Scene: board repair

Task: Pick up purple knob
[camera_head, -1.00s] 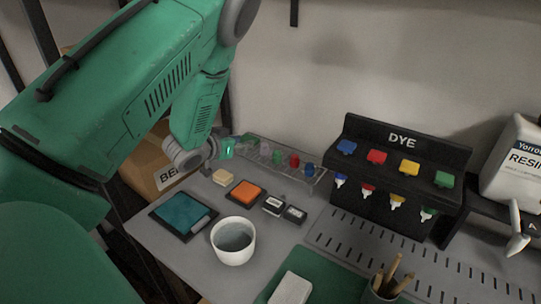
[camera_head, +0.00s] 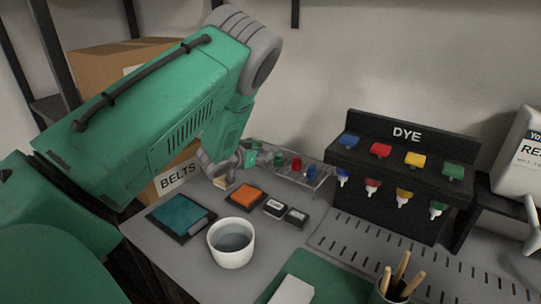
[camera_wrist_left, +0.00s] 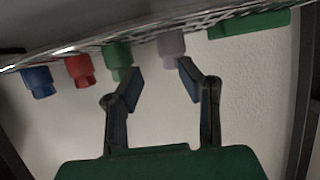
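The purple knob (camera_wrist_left: 171,46) is pale and sits on the wire rack, in a row with the green knob (camera_wrist_left: 118,60), red knob (camera_wrist_left: 80,70) and blue knob (camera_wrist_left: 38,82). The wrist view appears upside down. My left gripper (camera_wrist_left: 160,78) is open, its two fingers apart and empty. The knob shows between the fingertips, closer to the right one in the picture; I cannot tell whether they touch. In the head view my left gripper (camera_head: 252,157) is at the rack's left end, and the purple knob is hard to make out there. My right gripper is out of view.
The wire rack (camera_head: 318,183) stands against the wall. In front are an orange pad (camera_head: 245,195), a white cup (camera_head: 231,256) and a teal tray (camera_head: 180,215). The black dye stand (camera_head: 385,215) is to the right. A cardboard belts box (camera_head: 175,180) is behind my arm.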

